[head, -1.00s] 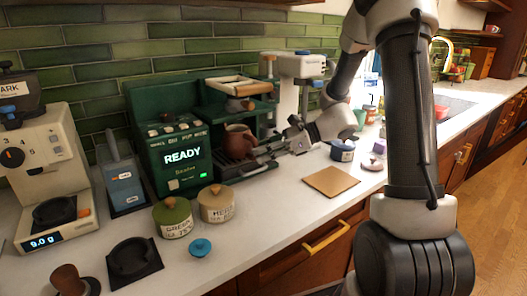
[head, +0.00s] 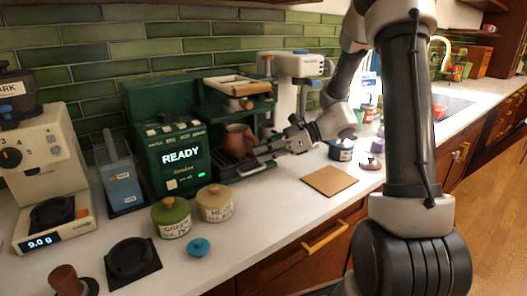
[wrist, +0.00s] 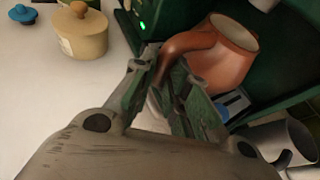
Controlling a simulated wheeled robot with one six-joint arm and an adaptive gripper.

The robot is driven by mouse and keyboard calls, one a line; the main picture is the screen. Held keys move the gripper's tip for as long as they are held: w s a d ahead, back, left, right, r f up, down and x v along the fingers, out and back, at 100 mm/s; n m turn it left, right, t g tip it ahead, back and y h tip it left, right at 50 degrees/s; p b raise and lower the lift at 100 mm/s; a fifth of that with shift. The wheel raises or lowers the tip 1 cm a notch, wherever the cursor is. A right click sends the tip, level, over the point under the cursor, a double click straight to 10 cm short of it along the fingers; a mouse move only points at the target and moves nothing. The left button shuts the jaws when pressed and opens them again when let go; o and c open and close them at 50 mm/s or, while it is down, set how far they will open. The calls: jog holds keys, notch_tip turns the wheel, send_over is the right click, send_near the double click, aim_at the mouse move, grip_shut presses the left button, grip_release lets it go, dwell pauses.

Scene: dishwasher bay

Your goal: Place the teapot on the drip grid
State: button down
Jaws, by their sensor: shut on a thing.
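The brown clay teapot (head: 237,143) is in the front bay of the green machine, below its upper part. The wrist view shows the teapot (wrist: 222,58) with its pale open top and a curved brown arm reaching between my fingers. My gripper (head: 262,151) comes in from the right and is shut on this curved part. The drip grid (head: 250,168) is the dark tray at the base of the bay, under the teapot. The teapot hides part of the grid. I cannot tell whether the teapot's base touches the grid.
The green machine's READY panel (head: 181,157) stands just left of the teapot. Green (head: 171,219) and beige (head: 215,204) canisters stand in front. A blue lid (head: 200,247) and brown square mat (head: 329,181) lie on the counter.

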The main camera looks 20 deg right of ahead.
jog(key=shift+f, duration=0.35)
dwell(0.4)
jog(key=c, duration=1.3)
grip_release()
jog(key=shift+d, duration=0.1)
jog(key=v, duration=1.1)
jog(key=shift+s+d+r, duration=0.1)
jog(key=shift+d+r, duration=0.15)
jog(key=shift+d, duration=0.1)
